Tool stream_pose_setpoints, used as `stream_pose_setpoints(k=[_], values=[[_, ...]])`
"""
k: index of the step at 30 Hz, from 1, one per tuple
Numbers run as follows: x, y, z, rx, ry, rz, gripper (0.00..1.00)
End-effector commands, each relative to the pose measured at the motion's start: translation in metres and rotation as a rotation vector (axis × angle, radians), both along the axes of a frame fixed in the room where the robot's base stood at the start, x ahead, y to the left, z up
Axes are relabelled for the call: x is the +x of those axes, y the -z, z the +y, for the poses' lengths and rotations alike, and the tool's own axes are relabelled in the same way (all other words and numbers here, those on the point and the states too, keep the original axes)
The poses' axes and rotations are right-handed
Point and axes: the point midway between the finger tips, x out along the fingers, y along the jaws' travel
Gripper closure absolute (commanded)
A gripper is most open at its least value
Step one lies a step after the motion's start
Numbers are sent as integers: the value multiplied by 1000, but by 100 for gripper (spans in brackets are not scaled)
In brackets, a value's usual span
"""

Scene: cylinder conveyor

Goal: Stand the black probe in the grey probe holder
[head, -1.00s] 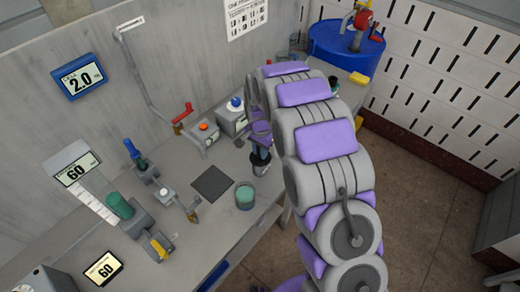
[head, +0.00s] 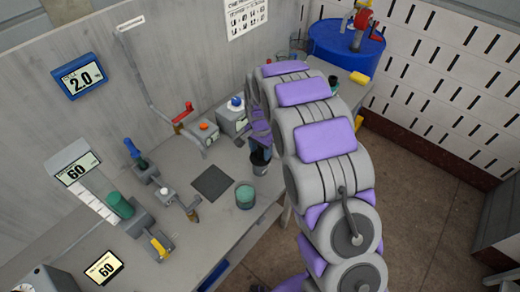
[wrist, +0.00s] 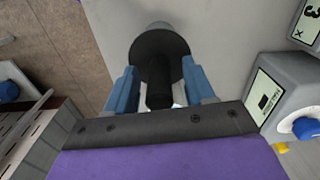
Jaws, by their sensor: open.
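The black probe (wrist: 157,57) shows in the wrist view as a wide dark disc with a short stem pointing back between my fingers. A grey rounded shape, which looks like the grey probe holder (wrist: 157,27), shows just beyond the disc. In the head view the grey holder (head: 260,168) stands on the bench under my gripper, and the black part sits at its top. My gripper (wrist: 158,88) is open, with one blue finger on each side of the stem. Whether a finger touches the stem is unclear. The probe's lower part is hidden.
A grey box with a blue knob (head: 234,116) stands behind. The bench's front edge is close to the holder. A blue drum (head: 345,48) is at the back right.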

Motion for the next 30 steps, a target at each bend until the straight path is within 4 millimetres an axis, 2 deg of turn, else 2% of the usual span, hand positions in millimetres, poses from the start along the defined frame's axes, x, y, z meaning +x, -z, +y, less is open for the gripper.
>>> stream_pose_setpoints(k=[5,21,27,30], values=[[2,-23,1,2,0,-7,46],[3,-138,2,1,0,-4,46],[2,-163,2,-1,0,-1,46],[2,-169,2,-1,0,-1,46]])
